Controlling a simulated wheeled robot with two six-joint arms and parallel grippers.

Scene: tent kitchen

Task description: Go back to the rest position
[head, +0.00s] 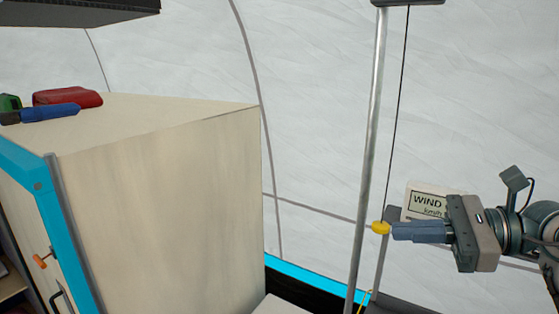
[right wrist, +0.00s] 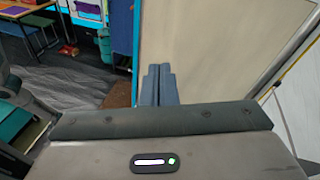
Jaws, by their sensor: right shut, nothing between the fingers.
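My right gripper (head: 397,231) comes in from the right edge in the head view, with its blue-grey fingers pointing left and closed together. It is empty. In the right wrist view its fingers (right wrist: 159,72) are side by side with a pale panel behind them. A yellow knob-like piece (head: 380,228) shows right at the fingertips in the head view; I cannot tell whether it touches them. My left gripper is in neither view.
A wooden cabinet (head: 180,190) with a blue frame stands at left, holding a red item (head: 68,97) and a blue item (head: 50,113). A metal pole (head: 367,160) stands left of my right gripper. A "WIND" box (head: 432,202) is behind it.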

